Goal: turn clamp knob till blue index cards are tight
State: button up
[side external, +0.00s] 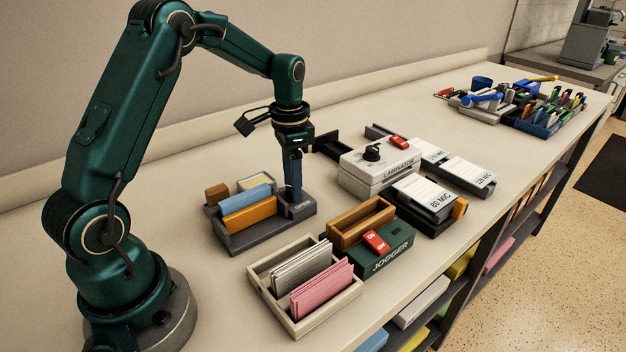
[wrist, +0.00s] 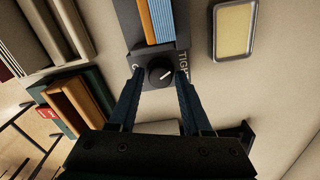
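The dark grey clamp (side external: 233,243) stands on the bench in the side external view. It holds the blue index cards (side external: 247,198) beside an orange slab (side external: 249,217); both also show at the top of the wrist view. The black clamp knob (wrist: 160,73) is in the wrist view, its white mark pointing up and right; lettering reading "TIGHT" is to its right. My gripper (wrist: 160,75) points down with one finger on each side of the knob. Small gaps show between fingers and knob, so it looks open. Whether the cards are loose cannot be told.
A tray of grey and pink cards (side external: 336,317), a green jogger (side external: 392,257) and a white laminator (side external: 370,184) stand to the right of the clamp. A tin with a yellow pad (wrist: 233,30) is close by.

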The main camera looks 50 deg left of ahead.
jog(key=shift+r, duration=2.55)
jog(key=shift+d, duration=0.1)
jog(key=s+d+r+t, duration=0.4)
jog(key=s+d+r, duration=0.2)
jog(key=d+r, duration=0.3)
jog(key=s+d+f+n+t, duration=0.1)
jog(key=s+d+f+n, duration=0.1)
jog(key=s, duration=0.8)
jog(key=shift+d+f+n+t, duration=0.3)
jog(key=shift+d+f+n, duration=0.1)
jog(key=shift+n, duration=0.3)
